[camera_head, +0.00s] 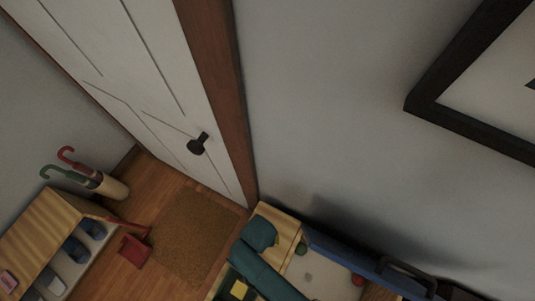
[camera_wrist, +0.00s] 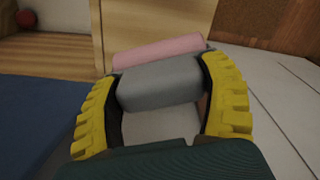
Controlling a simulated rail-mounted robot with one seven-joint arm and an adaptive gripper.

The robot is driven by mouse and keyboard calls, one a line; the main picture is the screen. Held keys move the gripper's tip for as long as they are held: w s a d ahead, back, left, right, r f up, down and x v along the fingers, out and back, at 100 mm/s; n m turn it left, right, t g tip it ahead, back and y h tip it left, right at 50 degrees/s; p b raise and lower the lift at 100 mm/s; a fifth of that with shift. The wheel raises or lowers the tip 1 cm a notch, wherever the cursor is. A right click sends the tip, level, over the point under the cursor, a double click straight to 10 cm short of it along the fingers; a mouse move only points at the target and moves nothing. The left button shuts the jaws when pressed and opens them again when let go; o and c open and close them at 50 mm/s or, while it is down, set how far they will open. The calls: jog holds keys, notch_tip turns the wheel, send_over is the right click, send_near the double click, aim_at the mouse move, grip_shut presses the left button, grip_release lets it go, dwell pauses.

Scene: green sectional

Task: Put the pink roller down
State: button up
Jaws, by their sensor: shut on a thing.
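The pink roller (camera_wrist: 160,51) shows in the wrist view, tilted slightly, just beyond a grey block-like piece (camera_wrist: 160,82). The grey piece lies between the yellow fingers of my gripper (camera_wrist: 160,100) and meets both of them. The pink and grey parts look joined, but the join is hard to see. My gripper is shut on this piece. In the head view I cannot make out the roller in my gripper.
The head view shows a door (camera_head: 150,80), a brown mat (camera_head: 195,235), a wooden shoe rack (camera_head: 40,235) and an umbrella holder (camera_head: 112,187).

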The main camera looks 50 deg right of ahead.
jog(key=f, duration=0.3)
jog(key=s+f+b, duration=0.1)
jog(key=f, duration=0.1)
jog(key=shift+f, duration=0.35)
jog(key=shift+w+f+b, duration=0.1)
jog(key=shift+f+b, duration=0.45)
jog(key=shift+f, duration=1.45)
jog(key=shift+f, duration=0.1)
jog(key=o, duration=1.1)
